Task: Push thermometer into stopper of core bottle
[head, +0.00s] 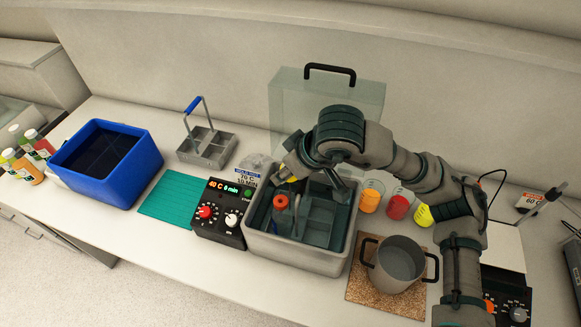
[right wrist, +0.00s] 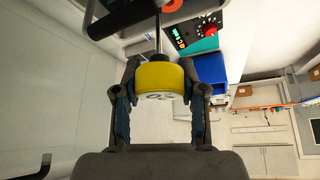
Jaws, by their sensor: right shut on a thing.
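My right gripper (head: 312,180) reaches over the grey water bath from the right. It is shut on the thermometer's yellow round head (head: 289,179). In the right wrist view, the yellow head (right wrist: 160,82) sits between both fingers of the right gripper (right wrist: 160,92), and its thin dark stem (right wrist: 158,40) points to the top of the picture. An orange-red-capped bottle (head: 281,203), which looks like the core bottle, stands in the bath. An orange-red edge shows near the stem in the right wrist view; I cannot tell whether the tip touches the stopper. My left gripper is out of view.
The grey bath (head: 290,258) holds a rack. A control box (head: 218,212) and teal mat (head: 172,194) lie to its left, with a blue bin (head: 107,163) farther left. A pot (head: 399,262) and several coloured cups (head: 397,207) stand right. A clear lid (head: 310,105) stands behind.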

